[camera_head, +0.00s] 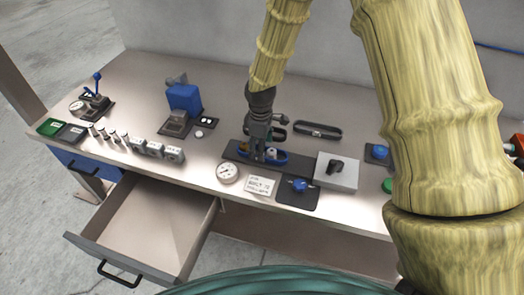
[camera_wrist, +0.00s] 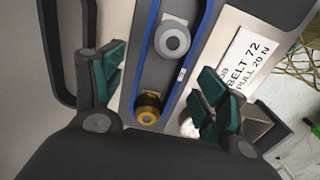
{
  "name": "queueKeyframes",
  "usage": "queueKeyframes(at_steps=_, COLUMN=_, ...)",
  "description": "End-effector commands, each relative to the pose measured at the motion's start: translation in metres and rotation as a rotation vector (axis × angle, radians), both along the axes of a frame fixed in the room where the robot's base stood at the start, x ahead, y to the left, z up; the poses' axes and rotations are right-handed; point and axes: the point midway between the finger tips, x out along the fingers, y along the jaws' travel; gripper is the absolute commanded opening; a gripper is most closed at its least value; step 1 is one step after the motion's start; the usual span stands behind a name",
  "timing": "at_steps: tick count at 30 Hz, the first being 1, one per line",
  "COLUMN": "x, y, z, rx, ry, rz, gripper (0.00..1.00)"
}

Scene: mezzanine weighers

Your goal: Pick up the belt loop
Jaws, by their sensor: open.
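A blue belt loop (camera_head: 280,160) lies around fittings on a dark base plate (camera_head: 300,167). In the wrist view the blue loop (camera_wrist: 146,48) runs around a grey roller (camera_wrist: 172,40) and a brass-coloured roller (camera_wrist: 149,107). My gripper (camera_head: 257,157) points down over the plate. In the wrist view my gripper (camera_wrist: 160,88) is open, with teal pads on either side of the blue loop and nothing held. A black loop (camera_head: 318,130) lies loose on the table behind.
A round dial (camera_head: 228,173) and a printed card (camera_head: 260,186), reading "BELT 72 PULL 20 N" in the wrist view, stand in front. A grey box with a black knob (camera_head: 336,171) is at right. Several small weights (camera_head: 154,148) stand left. A drawer (camera_head: 150,226) hangs open below.

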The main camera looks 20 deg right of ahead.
Motion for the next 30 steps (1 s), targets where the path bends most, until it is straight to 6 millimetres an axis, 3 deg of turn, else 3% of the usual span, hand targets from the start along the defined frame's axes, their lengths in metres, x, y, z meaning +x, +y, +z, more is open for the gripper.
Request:
queueKeyframes(at_steps=6, x=0.000, y=0.000, z=-0.013, rx=0.000, ry=-0.001, rz=0.000, gripper=0.73)
queueKeyframes(at_steps=14, x=0.000, y=0.000, z=-0.014, rx=0.000, ry=-0.001, rz=0.000, gripper=0.73)
queueKeyframes(at_steps=23, x=0.000, y=0.000, z=-0.014, rx=-0.001, ry=-0.001, rz=0.000, gripper=0.24)
queueKeyframes(at_steps=30, x=0.000, y=0.000, z=-0.014, rx=0.000, ry=-0.001, rz=0.000, gripper=0.24)
